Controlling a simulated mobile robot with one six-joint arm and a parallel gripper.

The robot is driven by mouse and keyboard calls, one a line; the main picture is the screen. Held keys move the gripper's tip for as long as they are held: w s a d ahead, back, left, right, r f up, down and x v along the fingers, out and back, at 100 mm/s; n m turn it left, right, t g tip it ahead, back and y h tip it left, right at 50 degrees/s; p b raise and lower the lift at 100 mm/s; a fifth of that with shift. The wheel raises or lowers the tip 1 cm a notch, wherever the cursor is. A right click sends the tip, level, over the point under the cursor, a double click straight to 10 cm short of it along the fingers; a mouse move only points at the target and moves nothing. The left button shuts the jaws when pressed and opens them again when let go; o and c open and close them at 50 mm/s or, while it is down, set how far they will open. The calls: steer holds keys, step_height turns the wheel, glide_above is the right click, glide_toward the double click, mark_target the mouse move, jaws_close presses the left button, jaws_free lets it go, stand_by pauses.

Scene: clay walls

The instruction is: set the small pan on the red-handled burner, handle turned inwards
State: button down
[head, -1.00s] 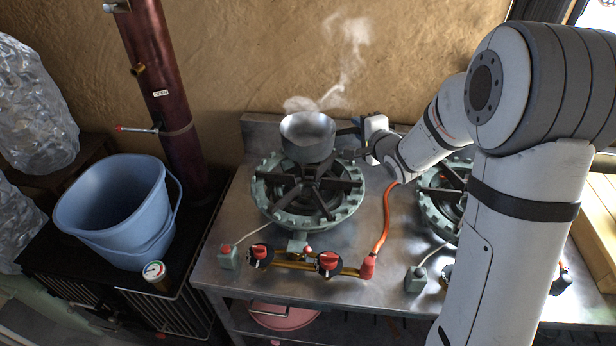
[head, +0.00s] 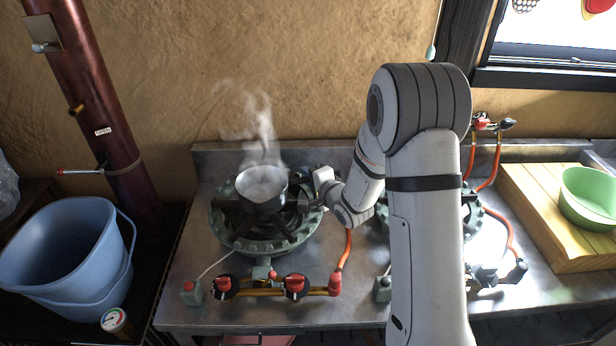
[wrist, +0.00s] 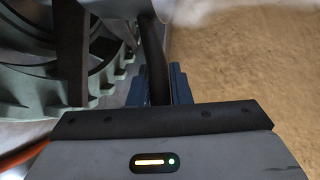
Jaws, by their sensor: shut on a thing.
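The small pan (head: 262,190), grey metal with steam rising from it, is upright over the left burner (head: 232,236). I cannot tell whether its base touches the black grate. This burner is a green cast ring with red knobs (head: 295,284) in front. The pan's dark handle (wrist: 152,60) points right, towards the second burner (head: 470,212). My gripper (head: 308,203) is on the handle at the pan's right. In the wrist view its blue-grey fingers (wrist: 160,85) are closed around the handle. My arm hides much of the second burner.
An orange hose (head: 347,250) runs right of the left burner. A blue bucket (head: 62,250) and a copper pipe (head: 95,110) stand at the left. A green bowl (head: 590,195) sits on a yellow wooden board (head: 535,205) at the right.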

steer(key=c, duration=1.3)
jaws_free()
steer(key=shift+f, duration=0.1)
